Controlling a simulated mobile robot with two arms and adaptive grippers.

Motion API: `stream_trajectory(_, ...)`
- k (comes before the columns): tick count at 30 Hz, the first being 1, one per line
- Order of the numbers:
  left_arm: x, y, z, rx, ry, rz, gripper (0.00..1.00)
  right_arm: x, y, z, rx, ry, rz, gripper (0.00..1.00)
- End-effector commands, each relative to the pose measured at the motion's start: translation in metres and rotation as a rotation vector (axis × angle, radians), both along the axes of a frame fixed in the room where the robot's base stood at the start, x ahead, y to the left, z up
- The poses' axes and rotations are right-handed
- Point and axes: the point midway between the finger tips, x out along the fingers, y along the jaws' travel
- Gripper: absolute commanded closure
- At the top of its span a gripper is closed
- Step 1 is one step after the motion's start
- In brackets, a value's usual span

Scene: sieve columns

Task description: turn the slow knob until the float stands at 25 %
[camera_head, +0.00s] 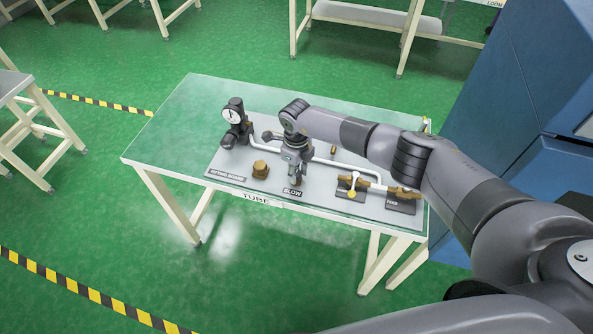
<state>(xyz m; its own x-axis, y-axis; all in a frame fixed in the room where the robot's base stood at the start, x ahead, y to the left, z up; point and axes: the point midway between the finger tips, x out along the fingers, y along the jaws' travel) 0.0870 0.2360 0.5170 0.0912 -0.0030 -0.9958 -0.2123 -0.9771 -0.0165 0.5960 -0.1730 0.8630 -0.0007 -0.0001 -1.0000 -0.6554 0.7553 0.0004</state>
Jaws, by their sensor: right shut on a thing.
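My right gripper (296,177) points down at the panel on the table, just behind the label plate (293,191) that seems to read SLOW. It is shut on the slow knob, which the fingers almost wholly hide. I cannot make out the knob's angle. No float or percent scale can be made out in this view. My left gripper is not in view.
The panel (225,165) lies on a pale table (165,125). It carries a round dial gauge (231,115), a brass hex fitting (261,169), white piping and a yellow-handled valve (352,193). A blue cabinet (500,120) stands at the right.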

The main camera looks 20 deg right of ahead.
Motion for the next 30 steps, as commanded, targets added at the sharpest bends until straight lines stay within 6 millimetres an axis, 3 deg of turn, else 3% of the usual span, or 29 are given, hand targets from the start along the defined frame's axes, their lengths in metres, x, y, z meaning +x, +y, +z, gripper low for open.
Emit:
stream_trajectory(14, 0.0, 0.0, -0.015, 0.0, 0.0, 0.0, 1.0, 0.001, -0.001, -0.003, 0.0, -0.001, 0.083, 1.0)
stream_trajectory(30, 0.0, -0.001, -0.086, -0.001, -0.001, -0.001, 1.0, 0.002, -0.001, -0.006, -0.001, -0.005, 0.547, 1.0)
